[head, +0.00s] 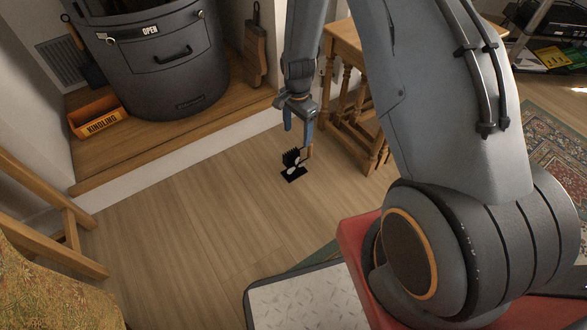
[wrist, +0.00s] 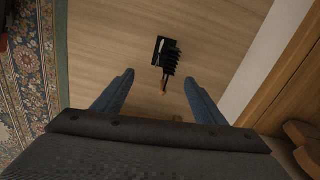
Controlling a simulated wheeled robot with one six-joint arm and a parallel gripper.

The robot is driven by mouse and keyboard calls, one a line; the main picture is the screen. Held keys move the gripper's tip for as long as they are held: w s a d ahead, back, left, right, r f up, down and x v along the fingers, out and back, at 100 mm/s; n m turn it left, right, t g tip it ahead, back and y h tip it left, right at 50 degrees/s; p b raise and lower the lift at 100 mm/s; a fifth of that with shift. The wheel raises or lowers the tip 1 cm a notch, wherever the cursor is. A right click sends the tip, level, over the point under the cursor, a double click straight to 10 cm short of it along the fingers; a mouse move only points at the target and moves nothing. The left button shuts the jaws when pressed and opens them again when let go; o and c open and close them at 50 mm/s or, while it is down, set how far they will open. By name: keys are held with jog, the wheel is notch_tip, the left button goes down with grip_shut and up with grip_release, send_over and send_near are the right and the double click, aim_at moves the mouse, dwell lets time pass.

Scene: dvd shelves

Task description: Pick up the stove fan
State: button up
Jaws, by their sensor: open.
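The stove fan (head: 292,166) is a small black thing with fins and a flat base. It stands on the wooden floor below the hearth step. My gripper (head: 299,128) points down above it, its blue fingers apart and empty. In the wrist view the fan (wrist: 167,58) lies ahead of the gap between my open fingers (wrist: 157,80). A small orange-brown part shows at its near end. The fingers do not appear to touch the fan.
A wooden side table (head: 345,75) stands close to the right of my gripper. A black stove (head: 160,55) and an orange kindling box (head: 97,117) are on the raised hearth (head: 140,145). A wooden chair (head: 60,235) is at the left. The floor left of the fan is clear.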

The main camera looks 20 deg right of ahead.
jog(key=m+b, duration=0.1)
jog(key=b, duration=0.2)
send_over(295, 153)
notch_tip(295, 153, down, 8)
jog(key=shift+s+d+r, duration=0.1)
jog(key=shift+s+r, duration=0.05)
jog(key=shift+r, duration=0.1)
jog(key=shift+f+b, duration=1.9)
jog(key=shift+f, duration=1.75)
jog(key=c, duration=1.5)
jog(key=shift+r, duration=0.1)
